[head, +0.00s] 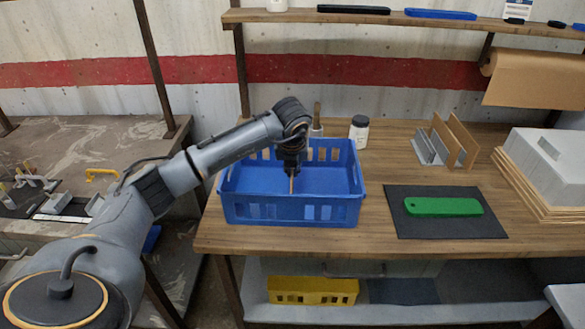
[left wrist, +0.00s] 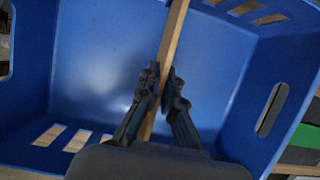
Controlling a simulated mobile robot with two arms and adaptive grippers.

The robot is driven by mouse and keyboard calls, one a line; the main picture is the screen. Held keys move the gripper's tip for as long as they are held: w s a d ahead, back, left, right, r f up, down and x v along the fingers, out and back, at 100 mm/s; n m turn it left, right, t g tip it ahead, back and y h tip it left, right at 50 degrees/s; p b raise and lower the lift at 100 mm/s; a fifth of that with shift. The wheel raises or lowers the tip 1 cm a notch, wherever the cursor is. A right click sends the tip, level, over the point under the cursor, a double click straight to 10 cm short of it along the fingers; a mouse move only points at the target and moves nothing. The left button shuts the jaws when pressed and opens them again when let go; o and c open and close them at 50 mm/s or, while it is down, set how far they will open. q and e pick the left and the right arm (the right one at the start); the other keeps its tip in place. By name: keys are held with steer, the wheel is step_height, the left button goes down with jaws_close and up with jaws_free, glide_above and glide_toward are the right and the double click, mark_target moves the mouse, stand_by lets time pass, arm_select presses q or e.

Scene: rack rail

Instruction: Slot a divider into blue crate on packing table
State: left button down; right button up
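The blue crate (head: 290,212) stands on the left part of the packing table (head: 375,225). My left gripper (head: 291,172) points down over the crate's middle. In the left wrist view the gripper (left wrist: 166,88) is shut on a thin wooden divider (left wrist: 174,40), seen edge-on, one finger on each side. In the head view only a narrow strip of the divider (head: 291,186) shows under the fingers, within the crate's outline. I cannot tell whether its lower edge touches the crate floor. My right gripper is not in view.
A grey holder (head: 427,147) with upright wooden panels (head: 462,143) stands at the back. A green object (head: 443,207) lies on a black mat (head: 400,222). A white bottle (head: 359,132) stands behind the crate. Stacked boards (head: 525,185) lie at the right. A shelf (head: 400,16) runs above.

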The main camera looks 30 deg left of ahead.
arm_select(q)
steer(key=c, duration=1.4)
jaws_free()
steer(key=shift+c, duration=0.2)
steer(key=v, duration=1.2)
steer(key=shift+s, duration=0.1)
